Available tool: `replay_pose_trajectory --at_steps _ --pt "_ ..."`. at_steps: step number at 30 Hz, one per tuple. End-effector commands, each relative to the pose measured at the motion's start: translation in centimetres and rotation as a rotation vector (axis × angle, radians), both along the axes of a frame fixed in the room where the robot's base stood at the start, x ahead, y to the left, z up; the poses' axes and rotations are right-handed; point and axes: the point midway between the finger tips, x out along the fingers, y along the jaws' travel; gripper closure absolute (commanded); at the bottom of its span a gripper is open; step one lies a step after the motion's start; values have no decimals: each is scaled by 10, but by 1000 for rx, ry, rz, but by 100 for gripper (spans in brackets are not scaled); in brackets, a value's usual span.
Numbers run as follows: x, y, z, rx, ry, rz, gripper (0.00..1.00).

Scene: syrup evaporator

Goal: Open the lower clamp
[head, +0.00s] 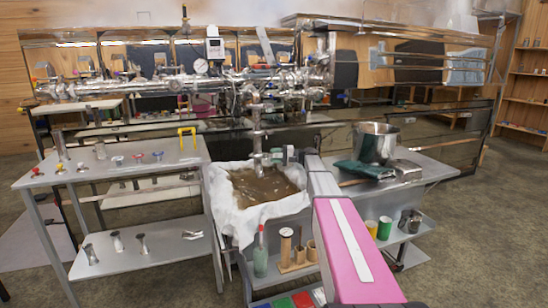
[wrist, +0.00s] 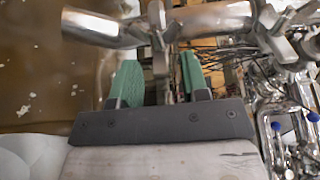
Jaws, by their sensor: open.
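The steel outlet pipe (head: 257,128) drops from the manifold over the syrup pan in the head view. In the wrist view this pipe (wrist: 100,26) crosses the top, its open end at the left. A clamp (wrist: 157,18) rings it near the middle and looks like the lower clamp; a slim metal part hangs from it. Another clamp with a wing-like handle (wrist: 284,30) is at the upper right. My gripper (wrist: 160,76) is open, its green fingers either side of the hanging part. I cannot tell whether they touch it. In the head view my gripper (head: 284,154) is right beside the pipe's lower end.
The cloth-lined pan (head: 262,190) of brown liquid lies below the pipe. A steel pot (head: 375,142) and a dark green cloth (head: 362,169) are on the right table. The left table (head: 110,172) holds small fittings and a yellow handle. More pipework (wrist: 285,115) crowds my gripper's right side.

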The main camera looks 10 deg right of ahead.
Motion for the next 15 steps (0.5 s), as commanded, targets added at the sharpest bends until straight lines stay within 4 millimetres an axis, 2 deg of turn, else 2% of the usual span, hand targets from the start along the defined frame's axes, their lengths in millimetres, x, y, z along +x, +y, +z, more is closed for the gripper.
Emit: replay_pose_trajectory --at_steps 11,12,15 --pt "1 5 0 0 0 0 58" --pt "1 5 0 0 0 0 72" --pt "1 5 0 0 0 0 100"
